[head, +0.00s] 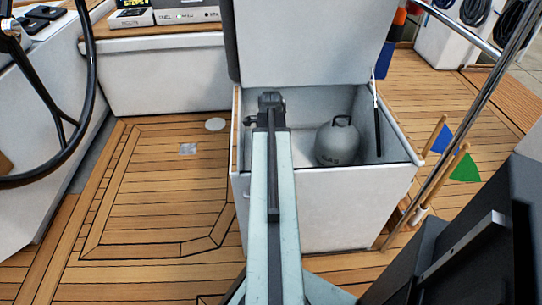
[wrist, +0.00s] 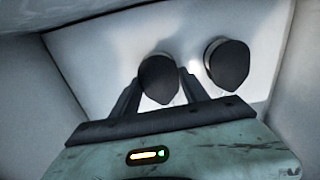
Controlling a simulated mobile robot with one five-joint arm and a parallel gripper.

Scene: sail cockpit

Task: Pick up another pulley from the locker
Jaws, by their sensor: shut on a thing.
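The open white locker (head: 325,205) stands ahead with its lid (head: 305,40) raised. My arm reaches into its left part, where the wrist (head: 270,105) hides my gripper in the head view. In the wrist view my gripper (wrist: 160,88) is shut on a dark, rounded pulley (wrist: 158,77), which sits between the two fingers. A second dark pulley (wrist: 228,63) is just to the right, apart from the fingers, by the pale locker surface. I cannot tell whether the held pulley still touches the locker.
A grey gas bottle (head: 337,142) stands in the locker's right part. A dark lid strut (head: 378,120) rises at the right wall. The steering wheel (head: 85,100) is at left, and blue (head: 442,138) and green (head: 465,168) flags at right. The deck left of the locker is clear.

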